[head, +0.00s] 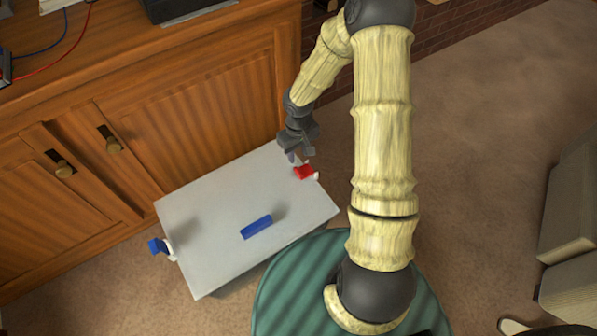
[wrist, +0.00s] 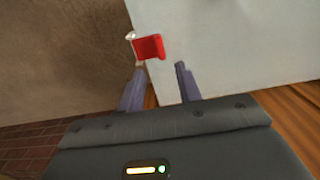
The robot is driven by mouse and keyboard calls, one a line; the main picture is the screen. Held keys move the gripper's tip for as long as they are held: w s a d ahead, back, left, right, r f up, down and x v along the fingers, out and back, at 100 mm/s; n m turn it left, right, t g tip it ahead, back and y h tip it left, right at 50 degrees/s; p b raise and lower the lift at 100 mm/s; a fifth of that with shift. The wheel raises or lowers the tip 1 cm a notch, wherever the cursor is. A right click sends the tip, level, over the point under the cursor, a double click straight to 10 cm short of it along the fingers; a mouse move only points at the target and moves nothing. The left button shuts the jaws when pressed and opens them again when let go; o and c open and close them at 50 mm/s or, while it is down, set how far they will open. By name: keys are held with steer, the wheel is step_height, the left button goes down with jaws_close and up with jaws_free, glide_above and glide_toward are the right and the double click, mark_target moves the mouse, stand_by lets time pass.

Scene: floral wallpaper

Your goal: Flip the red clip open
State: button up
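The red clip (head: 304,172) is at the far right edge of the grey-white box (head: 200,265), with a small white part beside it. In the wrist view the red clip (wrist: 149,47) shows at the box's edge, beyond my fingertips. My gripper (head: 293,155) is above the box's far edge, just left of and behind the clip. In the wrist view my gripper (wrist: 159,67) has its two fingers apart with nothing between them. The left fingertip is close to the clip; I cannot tell whether it touches.
A blue clip (head: 158,246) is on the box's left edge. A blue bar (head: 256,227) lies on the box top. A wooden cabinet (head: 200,115) stands close behind the box. A green striped round surface (head: 285,295) is in front. Carpet (head: 480,150) is open at right.

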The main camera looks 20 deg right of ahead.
mark_target(298, 171)
step_height(298, 171, down, 9)
steer(key=b, duration=0.4)
jaws_close()
